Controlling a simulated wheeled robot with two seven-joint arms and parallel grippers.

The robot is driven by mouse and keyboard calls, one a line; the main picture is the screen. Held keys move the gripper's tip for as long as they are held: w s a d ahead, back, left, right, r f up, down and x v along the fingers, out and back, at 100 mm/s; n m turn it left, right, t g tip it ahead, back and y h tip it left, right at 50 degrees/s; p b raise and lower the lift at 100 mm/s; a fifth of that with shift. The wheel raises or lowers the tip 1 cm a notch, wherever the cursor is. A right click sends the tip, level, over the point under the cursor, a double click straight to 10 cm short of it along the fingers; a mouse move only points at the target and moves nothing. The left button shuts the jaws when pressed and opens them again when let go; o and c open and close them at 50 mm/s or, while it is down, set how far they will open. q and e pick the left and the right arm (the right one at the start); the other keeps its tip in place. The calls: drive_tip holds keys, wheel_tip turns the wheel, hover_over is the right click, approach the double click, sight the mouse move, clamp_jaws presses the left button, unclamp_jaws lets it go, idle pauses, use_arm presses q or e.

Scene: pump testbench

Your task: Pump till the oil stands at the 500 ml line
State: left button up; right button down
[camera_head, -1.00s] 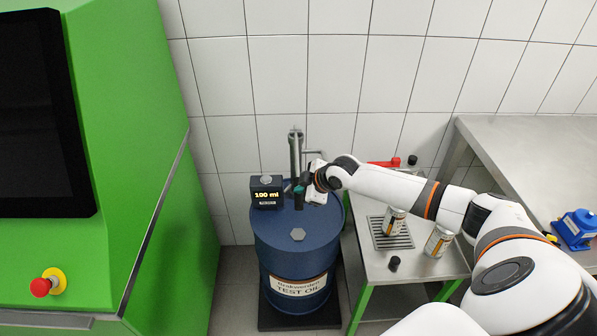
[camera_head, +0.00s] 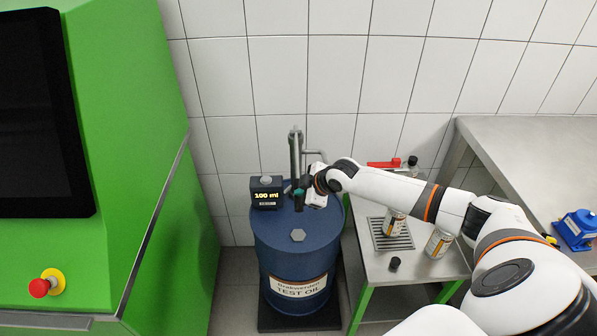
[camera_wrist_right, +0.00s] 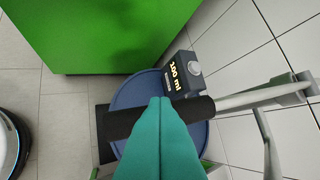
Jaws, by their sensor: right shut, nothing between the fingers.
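A grey barrel pump (camera_head: 295,152) stands on the blue test oil drum (camera_head: 265,237). Its lever has a black grip (camera_wrist_right: 120,123), seen in the right wrist view. A dark counter box (camera_head: 267,190) on the drum reads "100 ml"; the same reading shows in the right wrist view (camera_wrist_right: 184,76). My right gripper (camera_head: 299,191) is at the lever above the drum. Its teal fingertips (camera_wrist_right: 160,103) are shut and empty, crossing in front of the black grip; I cannot tell whether they touch it. No oil level or 500 ml line is readable. My left gripper is not in view.
A small steel table (camera_head: 368,262) right of the drum holds a grate (camera_head: 379,236), two cans (camera_head: 395,222) (camera_head: 439,243) and a black cap (camera_head: 394,264). A green machine (camera_head: 150,230) with a red stop button (camera_head: 39,288) stands left. A blue device (camera_head: 577,229) sits on the right bench.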

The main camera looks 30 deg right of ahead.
drive_tip(key=shift+f, duration=0.1)
wheel_tip(320, 180, up, 10)
drive_tip(key=w+p, duration=0.1)
drive_tip(key=p, duration=0.7)
drive_tip(key=shift+d, duration=0.3)
idle(0.4)
drive_tip(key=shift+r+p, duration=0.25)
drive_tip(key=shift+p, duration=0.05)
drive_tip(key=r+p, duration=0.3)
drive_tip(key=r, duration=0.1)
drive_tip(key=shift+w+d+r+p, duration=0.15)
drive_tip(key=shift+w+r+p, duration=0.05)
drive_tip(key=shift+r+p, duration=0.2)
drive_tip(key=shift+f, duration=0.1)
idle(0.5)
